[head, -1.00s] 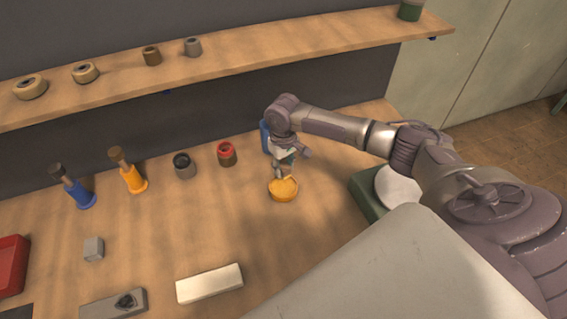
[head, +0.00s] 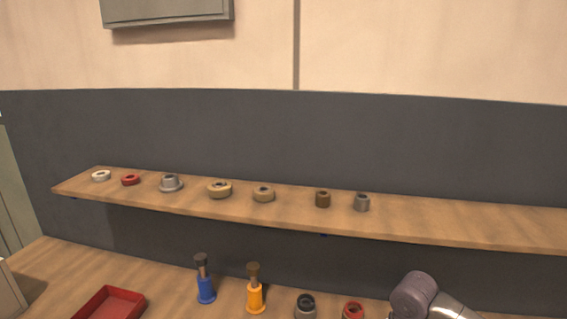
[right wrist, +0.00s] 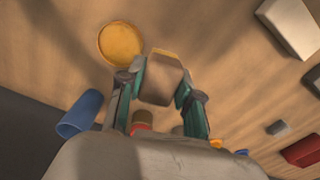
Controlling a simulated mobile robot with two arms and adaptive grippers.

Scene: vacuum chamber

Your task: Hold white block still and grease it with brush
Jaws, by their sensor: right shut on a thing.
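In the right wrist view my right gripper (right wrist: 158,88) is shut on a grey-brown, blocky thing with a tan edge (right wrist: 161,76), which looks like the brush seen nearly end-on. A round dish of yellow grease (right wrist: 120,43) lies on the table just beside the held brush in that view. The white block (right wrist: 288,25) lies flat on the table at the upper right, clear of the gripper. In the head view only part of my right arm shows at the lower right. The white block and the dish are out of the head view. My left gripper is not in view.
Blue (head: 205,283) and orange (head: 254,290) dark-topped holders and a red tray (head: 108,303) are on the table. A shelf (head: 290,210) with several rings runs above.

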